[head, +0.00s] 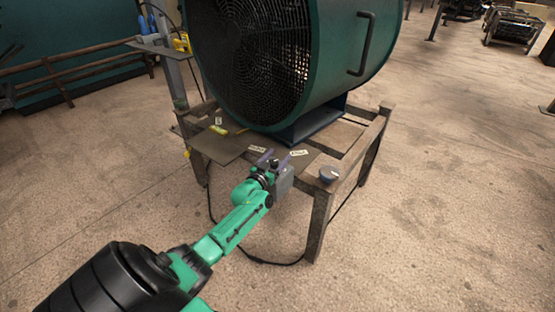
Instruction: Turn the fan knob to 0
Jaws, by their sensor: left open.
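A large green drum fan (345,45) with a dark grille stands on a worn metal frame (318,225). A flat grey panel (222,147) with small labels lies on the frame below the grille. My left gripper (275,160) is at the front edge of this panel, between two white labels (257,149) (299,153). Its two purplish fingers are apart. I cannot make out the fan knob; the gripper may hide it. I cannot tell whether the fingers touch anything. My right gripper is out of view.
A round grey cap-like object (329,173) sits on the frame's front right corner. A dark cable (255,258) runs along the floor under the frame. A rusty railing (75,68) stands at the left.

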